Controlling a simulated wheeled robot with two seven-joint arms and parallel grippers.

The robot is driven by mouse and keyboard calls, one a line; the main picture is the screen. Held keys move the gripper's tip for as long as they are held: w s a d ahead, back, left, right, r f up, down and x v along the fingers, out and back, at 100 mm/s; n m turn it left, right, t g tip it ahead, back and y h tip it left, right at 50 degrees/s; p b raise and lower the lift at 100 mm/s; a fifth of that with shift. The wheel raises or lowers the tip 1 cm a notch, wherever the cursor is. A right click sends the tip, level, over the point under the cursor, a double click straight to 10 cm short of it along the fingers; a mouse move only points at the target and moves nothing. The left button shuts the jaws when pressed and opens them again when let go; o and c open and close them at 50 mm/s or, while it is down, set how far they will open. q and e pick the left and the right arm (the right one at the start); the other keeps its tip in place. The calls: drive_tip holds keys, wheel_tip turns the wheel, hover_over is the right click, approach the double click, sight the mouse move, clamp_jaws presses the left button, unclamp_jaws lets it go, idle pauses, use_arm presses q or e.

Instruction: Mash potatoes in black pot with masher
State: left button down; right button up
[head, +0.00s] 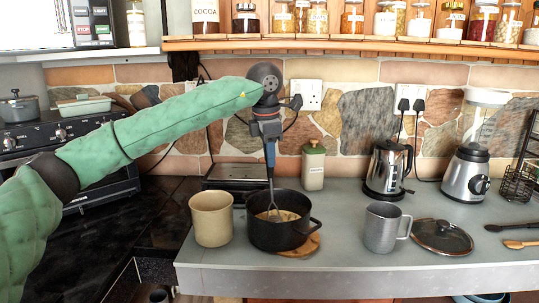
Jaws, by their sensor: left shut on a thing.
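The black pot (281,234) stands on a round wooden board (307,246) near the counter's front edge. Pale yellowish potatoes (287,215) show inside it. My left gripper (268,135) is above the pot, pointing down, and shut on the masher (271,165). The masher is close to upright, with its handle in the jaws and its wire head down in the pot at the potatoes. The pot's near wall hides part of the contents. My right gripper is not in view.
A beige canister (211,219) stands close left of the pot. A grey mug (382,228) and a glass lid (442,236) are to the right. A kettle (387,170), blender (468,165) and green-lidded jar (313,166) stand behind. Bare counter (345,205) lies between pot and mug.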

sight(269, 170)
use_arm(q)
drive_tip(key=shift+f+b, duration=1.35)
drive_tip(key=shift+f, duration=1)
drive_tip(key=shift+r+p, duration=0.85)
drive_tip(key=shift+r, duration=1.7)
drive_tip(key=shift+d, duration=0.1)
